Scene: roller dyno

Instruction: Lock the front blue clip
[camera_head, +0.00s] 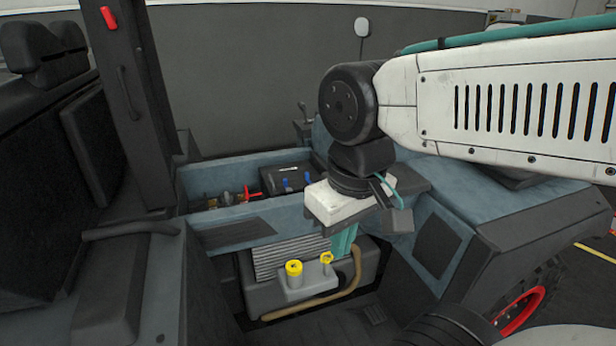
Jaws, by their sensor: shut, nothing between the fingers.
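Two small blue clips show on the near side of a black box (287,176) in the open bay of the vehicle. One blue clip (286,184) is on the left and the other blue clip (308,177) is on the right, closer to my arm. Which one counts as front, and whether either is locked, I cannot tell at this size. My gripper (343,241) points down to the right of and nearer than the box, apart from both clips. It is shut and empty. Its white body hides part of the bay's right end.
A red-handled part (250,195) lies left of the box in the bay. Below, a grey block with yellow caps (294,268) and a tan hose (318,303) sit close under my gripper. A dark upright post (138,105) stands at the left. Space above the box is clear.

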